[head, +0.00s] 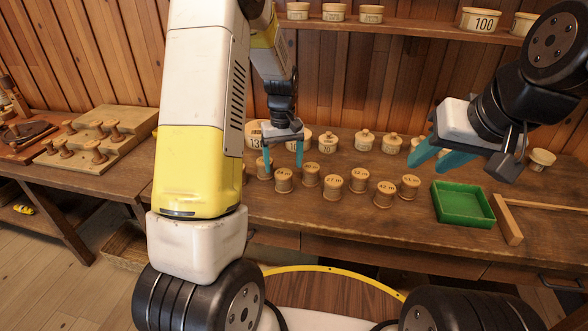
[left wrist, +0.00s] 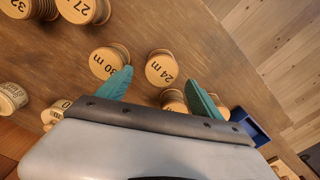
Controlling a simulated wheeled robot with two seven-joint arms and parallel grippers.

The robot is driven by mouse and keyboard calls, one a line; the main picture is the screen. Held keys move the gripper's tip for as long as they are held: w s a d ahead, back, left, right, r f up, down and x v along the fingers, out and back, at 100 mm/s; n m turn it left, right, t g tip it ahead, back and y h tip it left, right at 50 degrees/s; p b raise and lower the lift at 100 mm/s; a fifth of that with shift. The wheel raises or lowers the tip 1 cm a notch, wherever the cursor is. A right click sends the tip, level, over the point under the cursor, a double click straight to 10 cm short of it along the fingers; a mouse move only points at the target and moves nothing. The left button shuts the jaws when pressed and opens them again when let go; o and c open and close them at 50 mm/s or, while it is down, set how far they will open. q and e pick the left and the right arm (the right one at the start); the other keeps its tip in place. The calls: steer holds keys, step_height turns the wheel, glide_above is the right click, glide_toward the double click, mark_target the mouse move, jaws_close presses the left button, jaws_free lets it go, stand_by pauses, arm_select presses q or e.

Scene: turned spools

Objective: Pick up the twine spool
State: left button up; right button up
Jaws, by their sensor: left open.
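Several small tan spools with length labels stand upright on the workbench. I cannot tell by material which one is twine. The spool marked 24 m (head: 283,182) is nearest below my left gripper (head: 284,163). In the left wrist view the 24 m spool (left wrist: 161,70) shows between and beyond the fingertips, not held. The 30 m spool (left wrist: 108,62) is beside it, close to one finger. In the head view the 30 m spool (head: 311,177) stands just to the right. My left gripper is open and empty. My right gripper (head: 427,163) is open and empty over the bench.
More spools (head: 333,188) stand in the row to the right, with lidded pots (head: 364,141) behind. A green tray (head: 463,204) and a wooden bar (head: 508,222) lie at the right. A blue tray (left wrist: 249,127) shows in the left wrist view. The bench front is clear.

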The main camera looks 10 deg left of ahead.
mark_target(284, 173)
arm_select(q)
steer(key=f, duration=0.6)
steer(key=shift+s+d+f, duration=0.1)
steer(key=shift+s+f, duration=0.15)
steer(key=shift+s, duration=0.1)
steer(key=c, duration=1.4)
steer(key=shift+c, duration=0.5)
steer(key=shift+r, duration=0.15)
